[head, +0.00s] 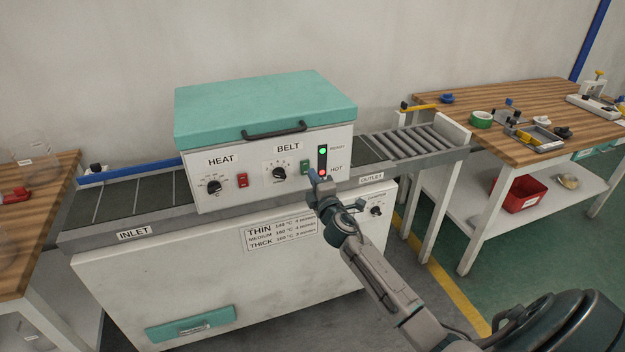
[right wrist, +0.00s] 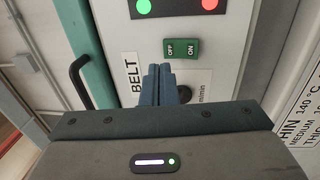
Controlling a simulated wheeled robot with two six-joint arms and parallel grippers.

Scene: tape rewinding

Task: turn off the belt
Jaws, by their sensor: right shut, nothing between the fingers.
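The belt switch (head: 305,167) is a small green rocker on the white front panel, right of the belt dial (head: 279,173). In the right wrist view the switch (right wrist: 181,49) shows turned sideways, with OFF and ON marked on it. My right gripper (head: 314,174) is shut and empty, with its tips in front of the panel just beside the switch. In the right wrist view its blue fingers (right wrist: 160,72) appear just below the switch and cover much of the dial. I cannot tell whether they touch the panel. My left gripper is not in view.
The red heat switch (head: 242,180) and heat dial (head: 214,187) are on the panel's left. A green READY lamp (head: 323,150) and red HOT lamp (head: 322,173) are right of the belt switch. The teal lid (head: 262,105) has a black handle (head: 274,131). Rollers (head: 412,142) lie at the outlet.

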